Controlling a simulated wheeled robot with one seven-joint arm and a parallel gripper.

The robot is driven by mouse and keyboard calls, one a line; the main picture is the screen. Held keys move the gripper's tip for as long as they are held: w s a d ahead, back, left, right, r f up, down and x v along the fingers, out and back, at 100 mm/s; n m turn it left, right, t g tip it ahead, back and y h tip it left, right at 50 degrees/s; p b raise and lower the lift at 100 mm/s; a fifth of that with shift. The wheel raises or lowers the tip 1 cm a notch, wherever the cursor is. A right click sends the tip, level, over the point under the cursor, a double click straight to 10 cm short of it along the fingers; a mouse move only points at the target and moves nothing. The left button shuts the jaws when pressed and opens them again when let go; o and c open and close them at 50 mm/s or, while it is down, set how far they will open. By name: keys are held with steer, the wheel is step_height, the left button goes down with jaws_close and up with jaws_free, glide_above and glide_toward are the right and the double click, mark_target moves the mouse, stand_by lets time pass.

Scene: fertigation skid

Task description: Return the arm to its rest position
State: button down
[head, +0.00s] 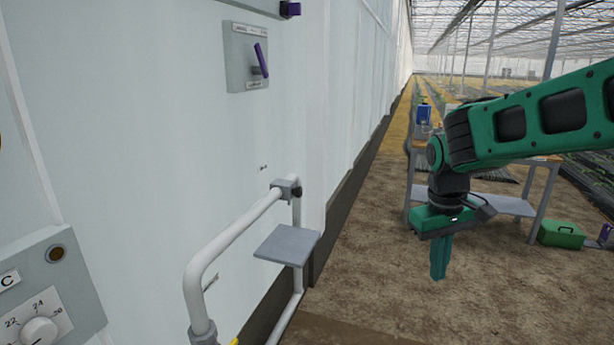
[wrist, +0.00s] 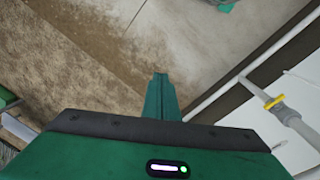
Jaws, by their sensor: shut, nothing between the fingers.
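My gripper (head: 438,272) hangs from my green arm at the right of the head view and points down over the bare soil floor. Its fingers are together, with nothing between them. In the wrist view my gripper (wrist: 160,78) shows as one closed green shape in the middle, above the floor. It is apart from everything around it.
A white pipe (head: 228,236) with a small grey plate (head: 287,245) stands left of my gripper. A purple-handled switch (head: 260,60) and a dial panel (head: 42,300) are on the pale wall. A table (head: 500,203) and green toolbox (head: 562,235) stand behind my arm.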

steer(key=s+d+f+m, duration=0.1)
steer(key=s+d+m, duration=0.2)
steer(key=s, duration=0.5)
steer(key=s+d+f+m+y, duration=0.1)
steer(key=s+d+m, duration=0.2)
steer(key=s+d, duration=0.2)
steer(key=s+d+f+m, duration=0.1)
steer(key=s+d, duration=0.4)
steer(key=s, duration=0.6)
steer(key=shift+s+m, duration=0.35)
steer(key=shift+m, duration=0.55)
